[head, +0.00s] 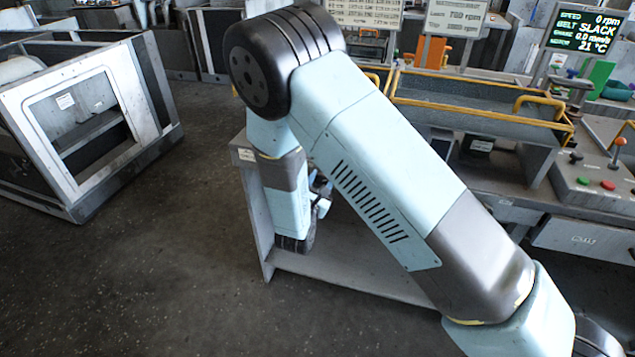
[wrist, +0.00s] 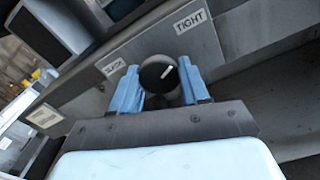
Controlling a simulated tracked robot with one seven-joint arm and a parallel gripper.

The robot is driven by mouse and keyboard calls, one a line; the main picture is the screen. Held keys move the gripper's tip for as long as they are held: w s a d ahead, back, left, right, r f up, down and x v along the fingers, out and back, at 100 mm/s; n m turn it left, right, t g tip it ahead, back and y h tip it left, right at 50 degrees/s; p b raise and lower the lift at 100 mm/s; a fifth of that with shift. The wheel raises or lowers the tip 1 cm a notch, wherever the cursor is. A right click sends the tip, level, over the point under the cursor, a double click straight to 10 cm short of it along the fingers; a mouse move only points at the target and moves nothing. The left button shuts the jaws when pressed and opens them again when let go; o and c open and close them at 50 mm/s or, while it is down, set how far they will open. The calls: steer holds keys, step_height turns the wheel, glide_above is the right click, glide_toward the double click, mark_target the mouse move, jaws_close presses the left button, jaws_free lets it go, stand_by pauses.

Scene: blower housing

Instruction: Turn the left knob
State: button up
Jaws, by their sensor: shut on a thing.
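A round black knob (wrist: 158,76) with a white pointer line sits on a grey panel in the wrist view. Its line points up and to the right, towards the label TIGHT (wrist: 192,20). A second label, which seems to read SLACK (wrist: 113,67), is on its left. My gripper (wrist: 158,68) has one blue finger on each side of the knob and is shut on it. In the head view my arm hides the knob, and whether another knob is beside it cannot be told.
A display (head: 584,30) at the top right of the head view reads BELT SLACK and 0 rpm. A console with red and green buttons (head: 607,185) and a lever stands at the right. A grey open-framed cabinet (head: 75,120) stands at the left. The floor between is clear.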

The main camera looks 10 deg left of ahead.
steer(key=m, duration=0.6)
steer(key=shift+s, duration=0.1)
steer(key=m, duration=0.4)
steer(key=shift+f, duration=0.15)
steer(key=shift+d+m, duration=0.15)
steer(key=shift+m, duration=0.15)
steer(key=o, duration=1.1)
steer(key=shift+c, duration=0.2)
steer(key=s+a, duration=0.1)
steer(key=s, duration=1.2)
steer(key=shift+s, duration=0.35)
steer(key=shift+a, duration=0.1)
